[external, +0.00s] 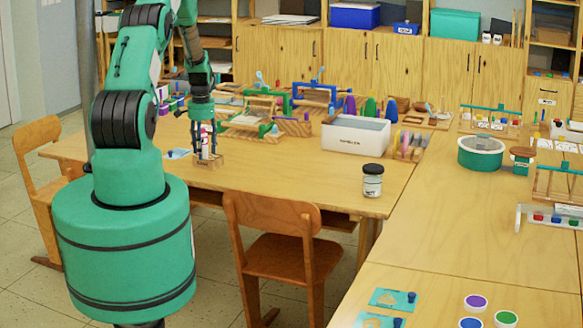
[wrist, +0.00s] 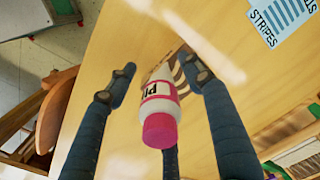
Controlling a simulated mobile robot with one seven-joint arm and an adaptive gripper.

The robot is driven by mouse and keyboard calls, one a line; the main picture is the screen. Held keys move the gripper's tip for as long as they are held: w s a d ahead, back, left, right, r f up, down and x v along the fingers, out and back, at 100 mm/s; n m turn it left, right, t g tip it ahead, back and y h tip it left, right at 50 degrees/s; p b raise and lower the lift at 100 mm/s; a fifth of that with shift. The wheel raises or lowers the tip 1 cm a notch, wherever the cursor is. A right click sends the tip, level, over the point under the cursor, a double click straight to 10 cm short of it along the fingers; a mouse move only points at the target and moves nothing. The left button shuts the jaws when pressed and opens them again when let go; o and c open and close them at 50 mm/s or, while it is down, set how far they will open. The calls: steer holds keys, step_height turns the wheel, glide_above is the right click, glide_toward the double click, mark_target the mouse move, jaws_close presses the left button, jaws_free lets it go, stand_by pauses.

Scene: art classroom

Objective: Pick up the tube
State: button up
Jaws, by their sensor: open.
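A white tube (wrist: 160,100) with black lettering and a pink cap is in the middle of the wrist view, its cap toward the camera. In the external view the tube (external: 205,143) appears upright at a small wooden block (external: 208,162) on the left table. My gripper (external: 205,151) points down over it. In the wrist view my gripper (wrist: 158,68) is open, with dark fingers to the left and right of the tube and visible gaps. Another dark finger part shows behind the cap. The tube's lower end is partly hidden.
A card reading "STRIPES" (wrist: 281,20) lies on the table near the tube. A white bin (external: 356,134), wooden racks and a black-lidded jar (external: 372,181) stand to the right. Wooden chairs (external: 280,246) edge the table. The tabletop in front of the bin is mostly clear.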

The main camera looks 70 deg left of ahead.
steer(key=shift+c, duration=0.5)
jaws_close()
